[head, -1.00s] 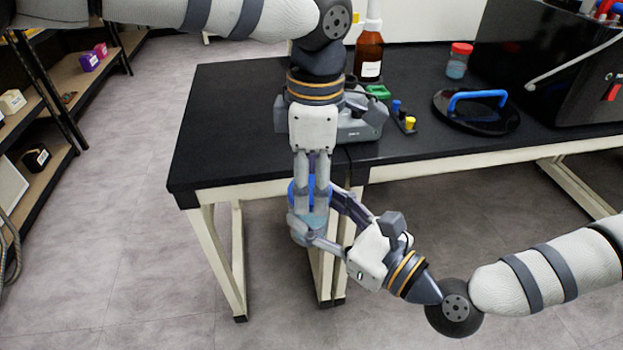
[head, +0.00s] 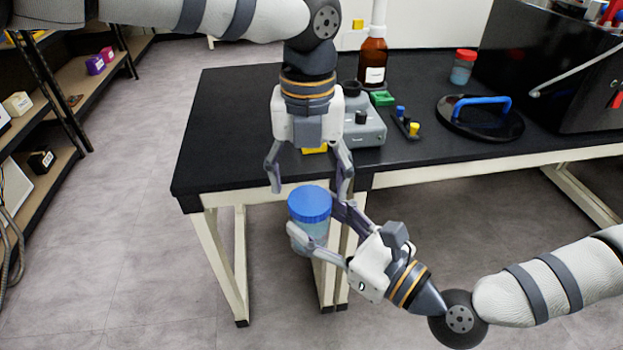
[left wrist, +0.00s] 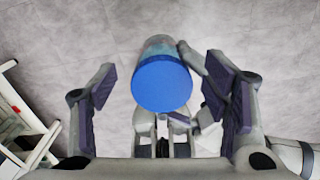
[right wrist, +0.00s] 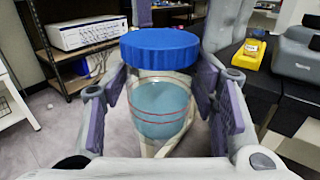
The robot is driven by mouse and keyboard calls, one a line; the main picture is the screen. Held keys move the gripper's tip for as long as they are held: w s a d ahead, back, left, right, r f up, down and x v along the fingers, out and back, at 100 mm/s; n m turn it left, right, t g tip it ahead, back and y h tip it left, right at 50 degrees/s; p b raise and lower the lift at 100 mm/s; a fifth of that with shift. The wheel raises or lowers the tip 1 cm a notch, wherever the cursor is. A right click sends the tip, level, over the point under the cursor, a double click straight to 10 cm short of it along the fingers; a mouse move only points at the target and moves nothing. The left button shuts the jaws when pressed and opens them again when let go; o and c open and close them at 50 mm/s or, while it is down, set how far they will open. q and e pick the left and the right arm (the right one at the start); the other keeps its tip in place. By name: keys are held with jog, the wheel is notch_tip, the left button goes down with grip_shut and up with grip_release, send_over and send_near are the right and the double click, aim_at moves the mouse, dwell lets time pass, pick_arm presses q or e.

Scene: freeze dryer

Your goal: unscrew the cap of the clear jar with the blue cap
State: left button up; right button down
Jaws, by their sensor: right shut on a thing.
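The clear jar (head: 306,236) with bluish contents is upright in the air in front of the table's front edge. Its blue cap (head: 311,204) sits on top of it. My right gripper (head: 316,228) is shut on the jar's body from the lower right; the right wrist view shows its fingers on both sides of the jar (right wrist: 160,112), below the cap (right wrist: 160,48). My left gripper (head: 308,186) points down above the cap, open and empty. In the left wrist view the cap (left wrist: 161,84) lies between its spread fingers, apart from both.
The black table (head: 235,130) is behind the jar. On it are a grey device (head: 366,130), a brown bottle (head: 372,62), a red-capped jar (head: 462,67) and a black lid with a blue handle (head: 480,118). Shelves (head: 70,110) stand at the left. Floor space in front is clear.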

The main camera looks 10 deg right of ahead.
pick_arm(q)
jog(key=shift+s+d, duration=0.1)
jog(key=shift+s, duration=0.05)
notch_tip(320, 180, up, 4)
jog(key=shift+r, duration=0.2)
jog(key=shift+c, duration=0.2)
jog(key=r+m, duration=0.1)
jog(key=m, duration=0.1)
jog(key=s+m, duration=0.1)
jog(key=m, duration=0.1)
jog(key=r+m, duration=0.1)
jog(key=m, duration=0.1)
jog(key=shift+s+d+r, duration=0.1)
jog(key=shift+s+r, duration=0.1)
jog(key=shift+r, duration=0.15)
jog(key=shift+s+f+m, duration=0.15)
jog(key=shift+m, duration=0.25)
notch_tip(320, 180, down, 8)
jog(key=shift+r, duration=0.25)
jog(key=shift+c, duration=0.6)
jog(key=c, duration=1.1)
